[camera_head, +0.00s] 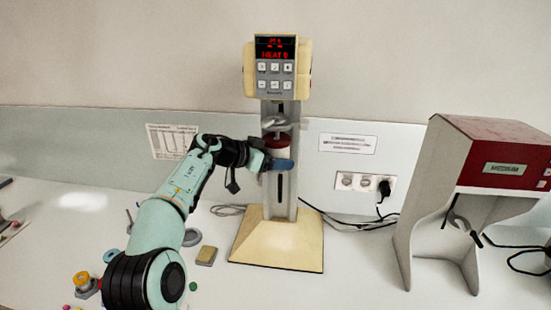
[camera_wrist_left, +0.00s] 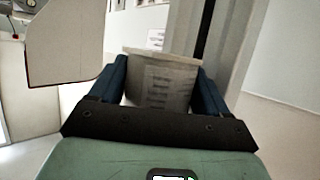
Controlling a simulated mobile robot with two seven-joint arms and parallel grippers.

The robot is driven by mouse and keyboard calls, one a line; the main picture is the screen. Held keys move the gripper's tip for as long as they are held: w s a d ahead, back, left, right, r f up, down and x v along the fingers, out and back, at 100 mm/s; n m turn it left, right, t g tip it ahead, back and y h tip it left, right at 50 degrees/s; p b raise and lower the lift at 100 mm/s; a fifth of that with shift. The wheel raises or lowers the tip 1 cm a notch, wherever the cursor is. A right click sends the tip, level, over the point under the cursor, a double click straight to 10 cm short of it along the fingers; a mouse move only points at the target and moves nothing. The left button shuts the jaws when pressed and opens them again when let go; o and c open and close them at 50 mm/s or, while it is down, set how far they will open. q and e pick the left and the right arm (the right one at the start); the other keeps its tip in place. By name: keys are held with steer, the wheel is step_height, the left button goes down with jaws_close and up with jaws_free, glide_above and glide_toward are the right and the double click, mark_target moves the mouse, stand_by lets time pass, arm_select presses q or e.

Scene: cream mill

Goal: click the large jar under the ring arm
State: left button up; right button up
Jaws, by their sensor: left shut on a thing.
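The large jar, white with a dark red top (camera_head: 275,141), is upright against the front of the mill's column, just below the grey ring arm (camera_head: 281,123). I cannot tell whether its top touches the ring. My left gripper (camera_head: 280,165) is shut on the jar and reaches it from the left. In the left wrist view the two blue fingers (camera_wrist_left: 161,84) stand on either side of the pale jar (camera_wrist_left: 165,75), which carries printed lines. The jar's lower part is partly hidden by the fingers. My right gripper is not in view.
The mill's cream base (camera_head: 278,245) stands on the white bench, with a lit display (camera_head: 275,48) on its head. A red-topped machine (camera_head: 475,165) stands at the right. Cables and a socket (camera_head: 363,182) are between them. A small tan block (camera_head: 206,255) lies left of the base.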

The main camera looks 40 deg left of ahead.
arm_select(q)
steer(key=shift+r, duration=0.15)
steer(key=shift+r, duration=0.9)
steer(key=shift+w+d+r, duration=0.1)
steer(key=shift+r, duration=0.35)
stand_by(1.0)
steer(key=o, duration=1.5)
steer(key=shift+v, duration=4.55)
steer(key=shift+f, duration=0.15)
